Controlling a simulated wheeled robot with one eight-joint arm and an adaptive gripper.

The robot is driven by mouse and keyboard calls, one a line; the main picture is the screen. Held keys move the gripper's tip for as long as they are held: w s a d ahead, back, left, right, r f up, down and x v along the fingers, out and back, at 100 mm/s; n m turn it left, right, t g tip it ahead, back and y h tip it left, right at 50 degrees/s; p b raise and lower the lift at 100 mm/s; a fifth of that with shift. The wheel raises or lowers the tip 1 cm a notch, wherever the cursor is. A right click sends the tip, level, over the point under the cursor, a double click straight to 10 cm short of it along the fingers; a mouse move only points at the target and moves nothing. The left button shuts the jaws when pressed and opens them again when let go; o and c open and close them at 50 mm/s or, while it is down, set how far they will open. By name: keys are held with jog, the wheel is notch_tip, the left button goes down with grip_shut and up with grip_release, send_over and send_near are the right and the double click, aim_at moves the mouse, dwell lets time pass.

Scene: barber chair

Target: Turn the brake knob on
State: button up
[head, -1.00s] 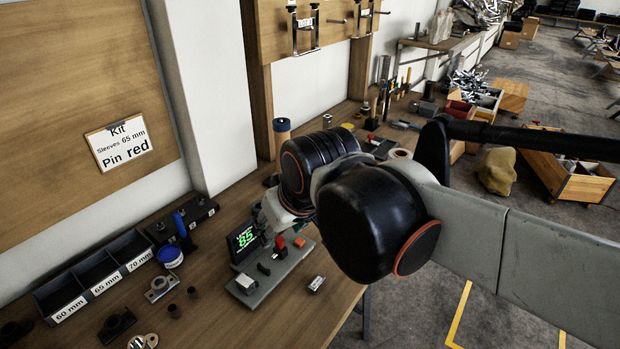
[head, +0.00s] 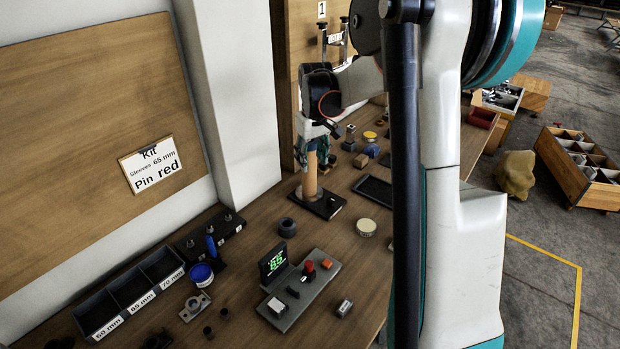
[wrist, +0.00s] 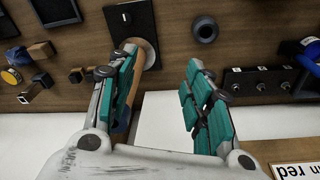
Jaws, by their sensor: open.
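My gripper (head: 316,150) is at the wooden post in the head view, with its teal fingers in front of the post's upper part. In the wrist view my gripper (wrist: 162,62) is open; the post (wrist: 148,55) shows beside the inner side of the left finger, partly hidden. Whether they touch I cannot tell. The post (head: 309,182) stands upright on a black base plate (head: 325,206). A small dark knob with a white mark (wrist: 125,17) is on that plate in the wrist view; I cannot tell for sure that it is the brake knob. Nothing is held.
A grey control box (head: 290,303) with a green-lit display (head: 273,262) and red knob (head: 309,267) stands nearer. Labelled bins (head: 130,290) are at left. The wall is close behind the post.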

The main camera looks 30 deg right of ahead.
jog(key=g+p, duration=0.2)
send_over(331, 199)
notch_tip(331, 199, down, 7)
jog(key=shift+y, duration=0.3)
notch_tip(331, 199, down, 14)
jog(key=b, duration=0.3)
jog(key=shift+w+d+f, duration=0.1)
jog(key=shift+f, duration=0.05)
jog(key=c, duration=1.1)
